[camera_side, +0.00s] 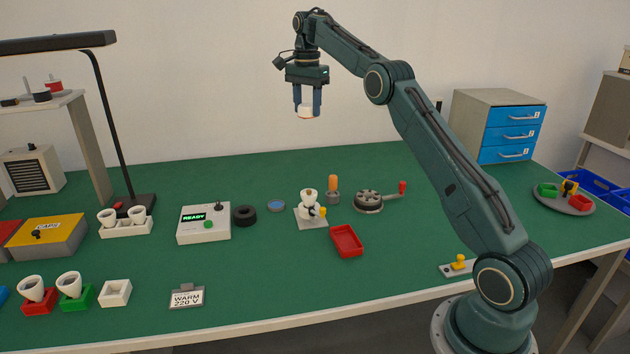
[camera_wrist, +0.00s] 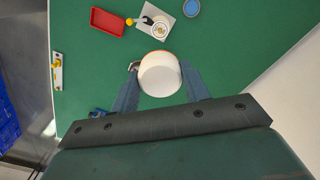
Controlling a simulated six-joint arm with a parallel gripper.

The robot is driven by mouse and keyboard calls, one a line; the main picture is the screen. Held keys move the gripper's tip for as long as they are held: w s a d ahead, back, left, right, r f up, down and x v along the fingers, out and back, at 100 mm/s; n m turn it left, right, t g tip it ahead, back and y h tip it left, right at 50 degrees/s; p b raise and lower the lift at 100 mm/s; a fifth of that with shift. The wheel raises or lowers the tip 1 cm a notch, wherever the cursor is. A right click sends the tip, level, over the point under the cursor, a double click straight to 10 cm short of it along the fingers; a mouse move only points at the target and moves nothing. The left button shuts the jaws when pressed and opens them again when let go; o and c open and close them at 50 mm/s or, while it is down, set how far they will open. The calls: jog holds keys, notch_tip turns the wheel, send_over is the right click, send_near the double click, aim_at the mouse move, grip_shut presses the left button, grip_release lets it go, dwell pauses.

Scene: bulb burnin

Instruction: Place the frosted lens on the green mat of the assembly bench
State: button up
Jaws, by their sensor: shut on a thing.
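My gripper (camera_side: 307,100) points down, high above the back middle of the bench. Its two fingers are shut on the frosted lens (camera_side: 306,112), a small white round piece with a warm-toned lower edge. In the wrist view the lens (camera_wrist: 160,74) shows as a white rounded cup shape between the fingers. The green mat (camera_side: 270,270) covers the bench top far below, and the lens is clear of it. The wrist view also shows the mat (camera_wrist: 220,50) beneath.
On the mat are a red tray (camera_side: 347,241), a white figure-like fixture (camera_side: 309,208), a blue disc (camera_side: 276,205), a black ring (camera_side: 245,215), a READY box (camera_side: 204,224) and a crank device (camera_side: 369,201). Blue drawers (camera_side: 513,133) stand at back right. The front middle is mostly clear.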

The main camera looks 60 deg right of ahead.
jog(key=shift+w+a+f+n, duration=0.2)
jog(key=shift+a+f+n, duration=0.1)
jog(key=shift+a, duration=0.25)
jog(key=s+a+f+n, duration=0.2)
jog(key=a+f, duration=0.3)
jog(key=a, duration=0.3)
jog(key=s+a+f+n, duration=0.3)
jog(key=a+f+n, duration=0.2)
jog(key=a, duration=0.4)
jog(key=shift+a+f, duration=0.15)
jog(key=shift+f, duration=0.4)
send_over(285, 253)
notch_tip(285, 253, down, 16)
jog(key=shift+r, duration=0.15)
jog(key=shift+s, duration=0.1)
jog(key=shift+f, duration=2.15)
jog(key=shift+f, duration=0.15)
